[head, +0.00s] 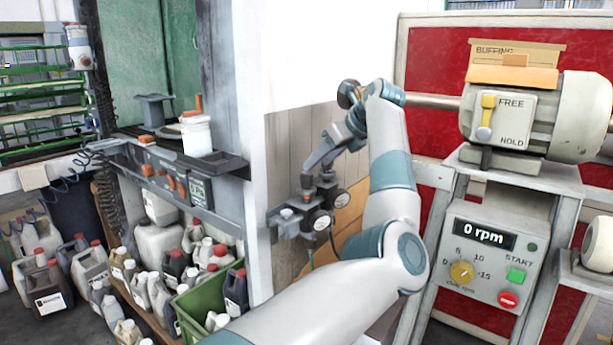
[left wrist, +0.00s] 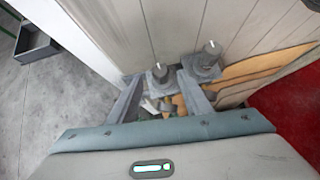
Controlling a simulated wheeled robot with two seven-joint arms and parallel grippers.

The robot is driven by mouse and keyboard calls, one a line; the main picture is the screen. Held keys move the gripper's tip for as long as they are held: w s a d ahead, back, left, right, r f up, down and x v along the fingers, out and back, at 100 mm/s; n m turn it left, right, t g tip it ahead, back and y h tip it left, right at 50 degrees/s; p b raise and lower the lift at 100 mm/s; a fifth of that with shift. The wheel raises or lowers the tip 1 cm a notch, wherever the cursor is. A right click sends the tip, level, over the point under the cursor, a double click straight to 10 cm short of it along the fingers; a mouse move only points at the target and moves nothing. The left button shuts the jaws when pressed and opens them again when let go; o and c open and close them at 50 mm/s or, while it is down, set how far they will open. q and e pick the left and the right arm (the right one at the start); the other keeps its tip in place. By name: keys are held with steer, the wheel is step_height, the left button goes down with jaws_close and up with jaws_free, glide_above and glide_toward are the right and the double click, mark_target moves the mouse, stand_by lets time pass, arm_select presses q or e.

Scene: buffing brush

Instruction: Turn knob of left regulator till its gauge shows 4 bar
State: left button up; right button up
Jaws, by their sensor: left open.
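Two grey regulators with round dark-rimmed gauges sit by the wooden panel in the head view. The left regulator's gauge (head: 318,220) faces me; its needle is too small to read. Its pale-topped knob (head: 287,213) is at the left. The right regulator's gauge (head: 341,198) is behind it. My left gripper (head: 316,180) is open and points down by the regulators. In the left wrist view, the left knob (left wrist: 160,72) appears between the fingers (left wrist: 161,88), and the right knob (left wrist: 211,48) lies beyond the right finger. I see no clear contact. My right gripper is out of view.
A motor housing (head: 540,115) and a control box (head: 490,262) reading 0 rpm stand at the right. A green crate (head: 205,300) and many bottles fill the lower left. A white wall edge (head: 257,150) stands left of the regulators.

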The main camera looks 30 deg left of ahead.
mark_target(307, 174)
arm_select(q)
steer(key=x, duration=0.7)
steer(key=shift+a+f, duration=0.2)
steer(key=shift+a, duration=0.05)
steer(key=c, duration=1.1)
